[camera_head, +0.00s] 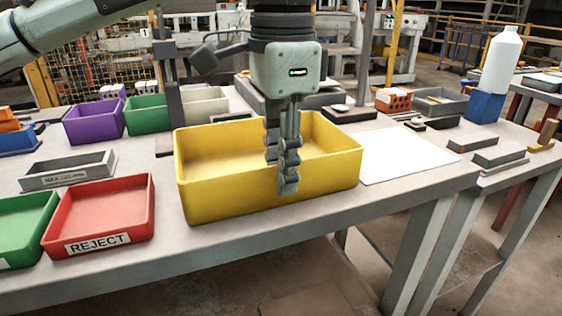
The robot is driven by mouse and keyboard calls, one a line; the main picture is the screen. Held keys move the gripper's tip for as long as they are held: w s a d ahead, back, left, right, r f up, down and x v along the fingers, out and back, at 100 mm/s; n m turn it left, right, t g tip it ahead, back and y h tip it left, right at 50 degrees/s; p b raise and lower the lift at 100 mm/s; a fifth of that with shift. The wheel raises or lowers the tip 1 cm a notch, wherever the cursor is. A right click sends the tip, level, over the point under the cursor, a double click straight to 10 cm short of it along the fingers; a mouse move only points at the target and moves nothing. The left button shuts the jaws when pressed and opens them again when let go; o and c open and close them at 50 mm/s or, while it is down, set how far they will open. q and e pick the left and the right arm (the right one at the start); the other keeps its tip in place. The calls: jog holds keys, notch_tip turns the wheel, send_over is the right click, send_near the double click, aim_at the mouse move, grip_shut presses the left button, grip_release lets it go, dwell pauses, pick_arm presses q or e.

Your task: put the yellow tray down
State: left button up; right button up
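The yellow tray (225,197) is upright, near the front edge of the table, in the middle of the head view. My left gripper (281,180) points down at its front wall. One finger shows outside that wall; the other goes behind the rim, so the gripper appears shut on the wall. The inner fingertip is hidden by the wall. I cannot tell whether the tray's underside touches the table or hangs slightly above it. My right gripper is not in view.
A red REJECT tray (101,212) and a green tray (22,229) lie left. A grey tray (68,170), purple bin (93,122) and green bin (147,114) stand behind. A white sheet (405,155) lies right of the yellow tray. A white bottle (501,62) stands on a blue block (485,107).

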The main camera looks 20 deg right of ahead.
pick_arm(q)
jog(key=shift+r, duration=0.4)
notch_tip(320, 180, up, 3)
jog(key=shift+r, duration=0.1)
notch_tip(320, 180, up, 8)
jog(key=p, duration=0.2)
jog(key=shift+r, duration=0.15)
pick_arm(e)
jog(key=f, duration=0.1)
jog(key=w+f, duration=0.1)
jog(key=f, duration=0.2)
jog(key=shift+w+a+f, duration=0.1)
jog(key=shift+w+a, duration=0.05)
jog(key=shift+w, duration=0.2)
pick_arm(q)
jog(key=shift+s, duration=0.1)
